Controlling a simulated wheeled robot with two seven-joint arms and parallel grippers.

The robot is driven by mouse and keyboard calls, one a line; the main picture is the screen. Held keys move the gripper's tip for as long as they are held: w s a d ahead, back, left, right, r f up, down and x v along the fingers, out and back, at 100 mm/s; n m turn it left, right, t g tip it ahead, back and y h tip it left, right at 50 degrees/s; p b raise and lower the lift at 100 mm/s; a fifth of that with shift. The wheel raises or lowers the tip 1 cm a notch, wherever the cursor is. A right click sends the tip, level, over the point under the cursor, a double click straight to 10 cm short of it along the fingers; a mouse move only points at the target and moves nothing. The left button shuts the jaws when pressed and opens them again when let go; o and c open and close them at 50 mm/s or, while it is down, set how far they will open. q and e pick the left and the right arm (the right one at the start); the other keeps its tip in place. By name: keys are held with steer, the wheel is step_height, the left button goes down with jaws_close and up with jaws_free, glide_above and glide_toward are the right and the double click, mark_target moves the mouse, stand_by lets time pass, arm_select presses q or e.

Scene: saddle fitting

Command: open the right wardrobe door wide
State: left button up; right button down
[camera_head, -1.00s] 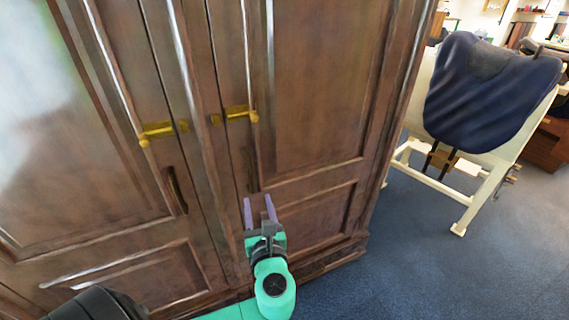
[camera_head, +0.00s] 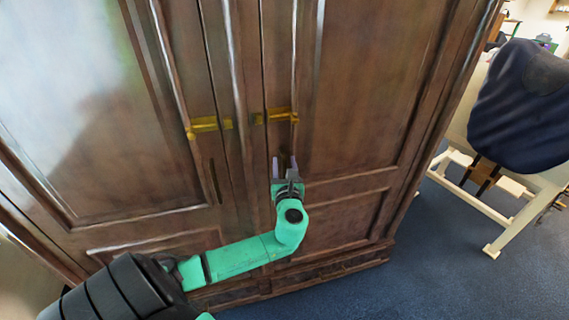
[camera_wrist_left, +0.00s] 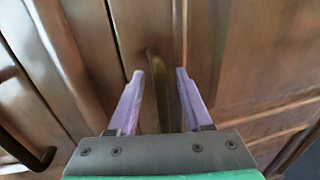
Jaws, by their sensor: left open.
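The right wardrobe door (camera_head: 360,90) is dark brown panelled wood and stands shut beside the left door (camera_head: 110,100). My left gripper (camera_head: 284,161) is open in front of the right door, near its inner edge and just below the brass latch (camera_head: 275,117). In the left wrist view, the two pale purple fingers (camera_wrist_left: 154,85) are apart, with the right door's upright bar handle (camera_wrist_left: 158,92) showing between them. The fingers do not visibly grip it. In the head view the gripper mostly hides this handle. My right gripper is not in view.
The left door has its own brass latch (camera_head: 208,124) and dark handle (camera_head: 214,182); that handle also shows in the left wrist view (camera_wrist_left: 38,158). A dark blue saddle (camera_head: 525,105) sits on a cream stand (camera_head: 515,225) to the right. Blue carpet (camera_head: 420,270) lies open in front.

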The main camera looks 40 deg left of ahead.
arm_select(q)
jaws_close()
stand_by(1.3)
